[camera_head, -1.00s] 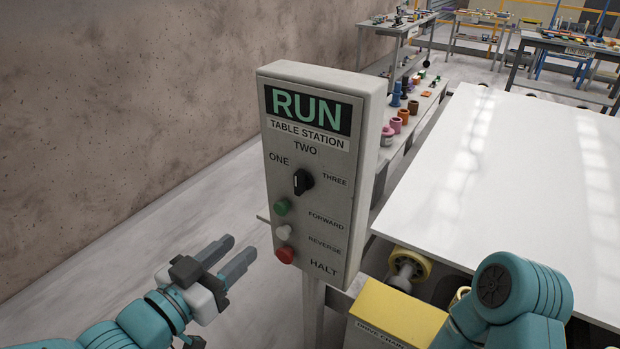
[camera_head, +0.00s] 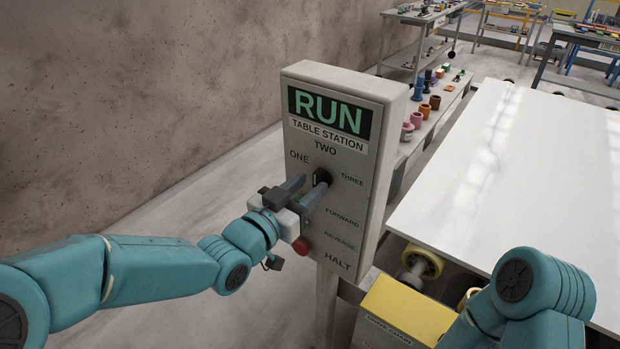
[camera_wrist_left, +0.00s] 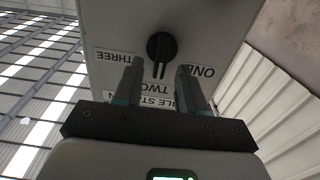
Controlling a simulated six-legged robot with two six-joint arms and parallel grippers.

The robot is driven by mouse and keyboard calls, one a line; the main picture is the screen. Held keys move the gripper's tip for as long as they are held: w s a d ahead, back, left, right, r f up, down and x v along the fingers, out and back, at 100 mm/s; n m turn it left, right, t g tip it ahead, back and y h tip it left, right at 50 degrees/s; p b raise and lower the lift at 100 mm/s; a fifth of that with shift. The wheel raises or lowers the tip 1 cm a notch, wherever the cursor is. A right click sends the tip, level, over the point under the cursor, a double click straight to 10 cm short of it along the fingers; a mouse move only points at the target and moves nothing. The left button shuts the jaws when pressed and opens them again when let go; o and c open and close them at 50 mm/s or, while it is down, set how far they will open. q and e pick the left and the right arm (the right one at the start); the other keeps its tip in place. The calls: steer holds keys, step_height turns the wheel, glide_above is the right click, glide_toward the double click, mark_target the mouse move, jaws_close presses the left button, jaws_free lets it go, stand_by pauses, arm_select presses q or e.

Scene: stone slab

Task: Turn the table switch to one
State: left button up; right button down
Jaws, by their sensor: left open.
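The table station (camera_head: 358,215) is a grey box on a post with a RUN display. Its black rotary switch (camera_head: 322,177) sits among the labels ONE, TWO and THREE. In the left wrist view the switch (camera_wrist_left: 160,46) shows upside down, its ridge pointing at TWO. My left gripper (camera_head: 308,188) is open at the panel front. In the wrist view its fingers (camera_wrist_left: 157,70) lie either side of the ridge's lower end, with gaps visible; I cannot tell how deep they reach. My right arm shows at lower right, its gripper out of view.
A red button (camera_head: 301,246) is below my left gripper, which hides the other buttons. A white tabletop (camera_head: 500,170) lies to the right, with a yellow box (camera_head: 405,310) below. A brown wall (camera_head: 130,110) stands left, with clear floor between.

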arm_select(q)
steer(key=shift+w+d, duration=0.4)
steer(key=shift+w, duration=0.15)
jaws_close()
